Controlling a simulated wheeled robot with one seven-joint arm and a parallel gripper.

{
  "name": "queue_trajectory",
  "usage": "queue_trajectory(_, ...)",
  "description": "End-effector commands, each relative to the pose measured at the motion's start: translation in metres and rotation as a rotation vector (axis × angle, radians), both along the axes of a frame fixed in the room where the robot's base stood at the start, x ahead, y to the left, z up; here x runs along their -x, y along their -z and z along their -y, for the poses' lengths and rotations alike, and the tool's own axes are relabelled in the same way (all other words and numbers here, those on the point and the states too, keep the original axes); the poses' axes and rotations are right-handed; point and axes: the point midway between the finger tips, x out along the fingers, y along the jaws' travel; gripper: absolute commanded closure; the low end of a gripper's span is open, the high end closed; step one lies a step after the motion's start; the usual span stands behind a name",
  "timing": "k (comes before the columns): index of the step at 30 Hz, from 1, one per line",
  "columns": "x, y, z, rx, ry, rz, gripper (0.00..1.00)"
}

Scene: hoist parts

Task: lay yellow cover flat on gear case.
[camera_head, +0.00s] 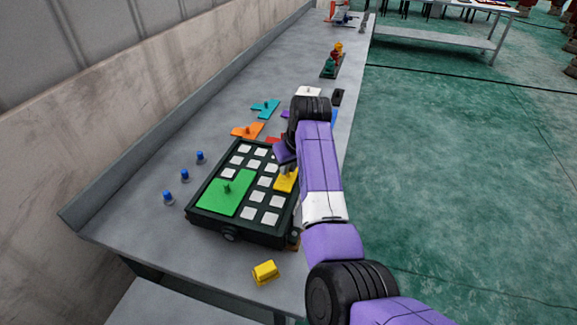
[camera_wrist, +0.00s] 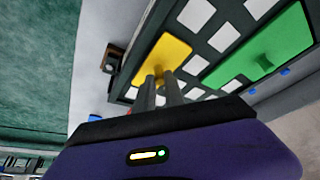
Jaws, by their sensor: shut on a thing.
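The yellow cover (camera_head: 289,185) is at the right side of the dark gear case (camera_head: 262,238), over its grid of white squares. In the wrist view the yellow cover (camera_wrist: 167,51) looks roughly parallel to the case top. I cannot tell whether it rests on the case or is slightly above it. My gripper (camera_wrist: 160,85) is shut on the cover's knob, which the fingers largely hide. In the head view my gripper (camera_head: 287,169) is partly hidden by my wrist.
A green cover (camera_head: 222,197) lies on the case's left part. Orange (camera_head: 247,131) and teal (camera_head: 265,109) pieces lie behind the case. Several blue pegs (camera_head: 185,175) stand to its left. A yellow block (camera_head: 265,271) sits in front. Bench space at front left is clear.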

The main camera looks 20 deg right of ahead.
Motion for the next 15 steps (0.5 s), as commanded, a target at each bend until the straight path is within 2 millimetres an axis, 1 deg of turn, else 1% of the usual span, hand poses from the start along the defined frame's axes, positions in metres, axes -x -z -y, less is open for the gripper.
queue_trajectory(6, 0.0001, 0.0024, 0.0001, 0.000, 0.000, 0.000, 1.00)
queue_trajectory(7, 0.0000, 0.0022, -0.0001, 0.000, 0.000, 0.000, 0.82)
queue_trajectory(9, 0.0001, 0.0020, -0.0001, 0.000, 0.000, 0.000, 0.69)
queue_trajectory(10, 0.0000, 0.0020, 0.0000, 0.000, 0.000, 0.000, 0.65)
queue_trajectory(15, 0.0000, 0.0018, 0.0000, 0.000, 0.000, 0.000, 0.65)
